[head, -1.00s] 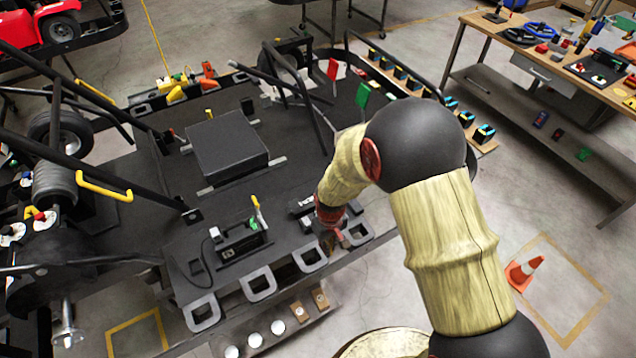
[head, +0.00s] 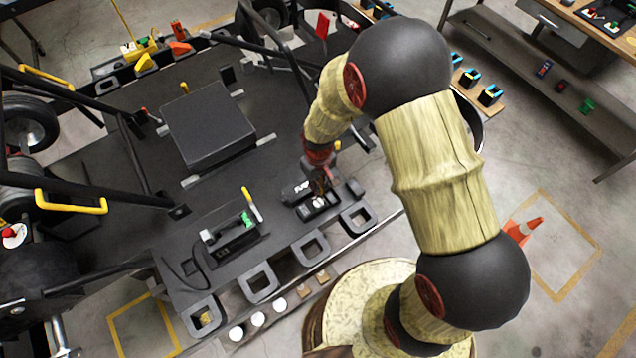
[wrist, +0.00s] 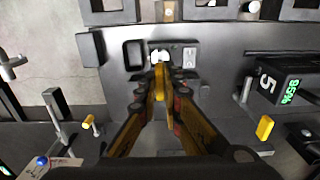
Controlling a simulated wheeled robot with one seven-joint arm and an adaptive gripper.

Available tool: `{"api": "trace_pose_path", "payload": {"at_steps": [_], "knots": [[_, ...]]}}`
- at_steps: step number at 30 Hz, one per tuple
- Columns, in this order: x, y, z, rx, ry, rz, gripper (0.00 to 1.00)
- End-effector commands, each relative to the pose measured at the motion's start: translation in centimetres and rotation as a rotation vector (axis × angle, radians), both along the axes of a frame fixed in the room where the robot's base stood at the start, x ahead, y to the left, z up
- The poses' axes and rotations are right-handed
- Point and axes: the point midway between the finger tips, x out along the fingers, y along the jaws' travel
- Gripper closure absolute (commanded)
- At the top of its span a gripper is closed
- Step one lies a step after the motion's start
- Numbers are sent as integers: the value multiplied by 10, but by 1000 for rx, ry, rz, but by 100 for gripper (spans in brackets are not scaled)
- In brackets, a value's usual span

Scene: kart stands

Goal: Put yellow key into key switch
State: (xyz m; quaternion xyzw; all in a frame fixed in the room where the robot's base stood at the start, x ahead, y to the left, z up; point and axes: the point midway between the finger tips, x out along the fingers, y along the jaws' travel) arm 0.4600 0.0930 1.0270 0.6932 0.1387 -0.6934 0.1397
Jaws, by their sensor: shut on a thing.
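My gripper (wrist: 158,108) is shut on the yellow key (wrist: 160,82), which stands upright between the fingertips in the wrist view. The key's tip is close to a dark panel with a round silver fitting (wrist: 160,56), likely the key switch. I cannot tell whether the tip touches it or is inside it. In the head view my gripper (head: 320,187) is over a small black box (head: 310,202) on the kart stand's deck. The key is hidden there by the gripper.
A black device with a green part and yellow lever (head: 232,232) stands left of the box. A raised black block (head: 207,125) lies farther back. Black frame bars (head: 275,60) rise behind my arm. Square loops (head: 258,282) line the front edge.

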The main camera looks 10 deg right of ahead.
Motion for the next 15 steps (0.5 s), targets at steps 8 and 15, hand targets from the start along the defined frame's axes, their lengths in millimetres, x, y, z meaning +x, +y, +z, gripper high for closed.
{"api": "trace_pose_path", "payload": {"at_steps": [8,15], "knots": [[-2,-1,-8,1,0,-2,100],[-2,-1,-28,0,0,-2,100]]}}
